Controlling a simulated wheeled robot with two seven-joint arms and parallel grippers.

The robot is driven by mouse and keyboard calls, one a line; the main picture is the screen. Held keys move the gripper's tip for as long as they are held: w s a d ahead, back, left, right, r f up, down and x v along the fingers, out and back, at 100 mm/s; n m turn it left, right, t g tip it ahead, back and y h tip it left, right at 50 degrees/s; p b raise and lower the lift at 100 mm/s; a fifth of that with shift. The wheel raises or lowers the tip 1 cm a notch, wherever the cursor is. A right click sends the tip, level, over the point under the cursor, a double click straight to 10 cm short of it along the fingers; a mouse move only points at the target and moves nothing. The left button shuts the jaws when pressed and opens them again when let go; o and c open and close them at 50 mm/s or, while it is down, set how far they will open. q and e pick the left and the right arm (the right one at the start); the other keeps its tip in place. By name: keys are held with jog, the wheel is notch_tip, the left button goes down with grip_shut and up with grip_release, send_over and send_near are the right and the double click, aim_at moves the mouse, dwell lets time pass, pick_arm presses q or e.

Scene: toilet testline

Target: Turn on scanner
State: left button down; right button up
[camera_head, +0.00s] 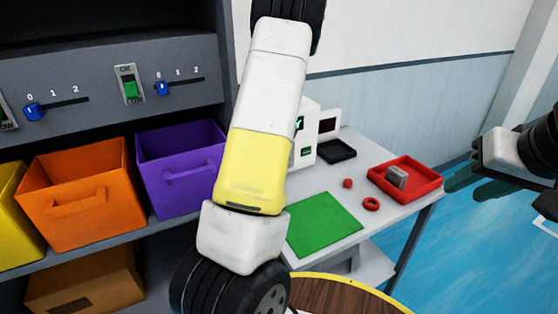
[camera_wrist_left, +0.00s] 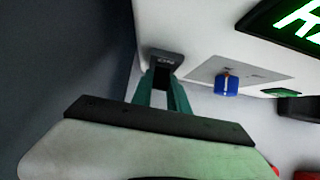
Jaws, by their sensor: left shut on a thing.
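The scanner (camera_head: 304,152) is a white box with lit green displays on the table, partly hidden by my left arm in the head view. In the left wrist view its white body (camera_wrist_left: 205,25) fills the top, with a dark switch (camera_wrist_left: 166,57) marked ON. My left gripper (camera_wrist_left: 161,80) has its teal fingers closed in on this switch; they hide its lower part. A blue knob (camera_wrist_left: 227,85) sits to the right. My left gripper is hidden behind my arm in the head view. My right gripper (camera_head: 474,181) is at the right, apart from the table, its fingers apart and empty.
The table (camera_head: 395,222) holds a green mat (camera_head: 324,222), a red tray (camera_head: 432,182) with a grey object, small red parts (camera_head: 371,204) and a black tray (camera_head: 336,151). Orange (camera_head: 80,207) and purple (camera_head: 180,170) bins stand on a shelf at the left.

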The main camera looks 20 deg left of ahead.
pick_arm(q)
jog(key=shift+s+a+f, duration=0.1)
jog(key=shift+s+a, duration=0.05)
jog(key=shift+s, duration=0.05)
dwell(0.6)
jog(key=c, duration=1.3)
grip_release()
jog(key=shift+h, duration=0.3)
jog(key=shift+w, duration=0.15)
jog(key=shift+r, duration=0.2)
jog(key=shift+v, duration=3.85)
